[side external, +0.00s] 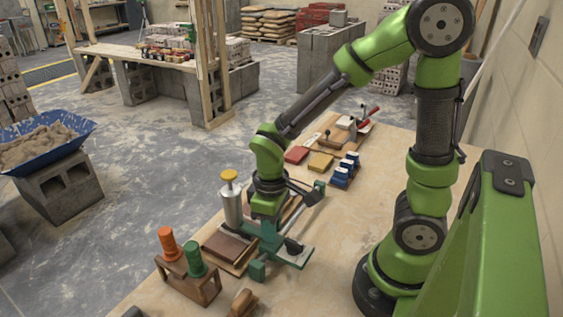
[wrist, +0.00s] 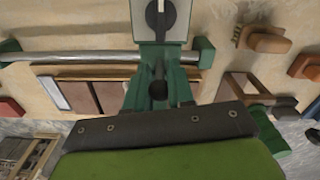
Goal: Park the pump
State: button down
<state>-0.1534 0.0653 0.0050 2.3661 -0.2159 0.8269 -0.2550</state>
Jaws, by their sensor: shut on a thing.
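The pump, as best I can tell, has an upright silver barrel (side external: 232,205) with a yellow knob. It stands beside my gripper (side external: 268,210) in the side view, just left of it. A green frame with a black knob (side external: 293,246) lies under and right of the gripper; I cannot tell whether it joins the barrel. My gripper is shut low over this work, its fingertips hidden. The wrist view shows green uprights, a black ball (wrist: 158,90), a white plate with a dial (wrist: 160,20) and a silver bar (wrist: 110,57) with green ends. The barrel does not show there.
A wooden rack (side external: 190,286) with orange and green handles stands near left. Brown boards (side external: 225,248) lie close by. Red (side external: 296,154) and yellow (side external: 320,162) blocks and blue-and-white pieces (side external: 345,172) lie farther back. Bare tabletop (side external: 335,235) shows toward my base.

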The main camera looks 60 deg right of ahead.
jog(key=d, duration=2.2)
jog(key=shift+d, duration=0.25)
jog(key=c, duration=1)
grip_release()
jog(key=shift+a+r, duration=0.1)
notch_tip(320, 180, up, 17)
jog(key=shift+f, duration=0.15)
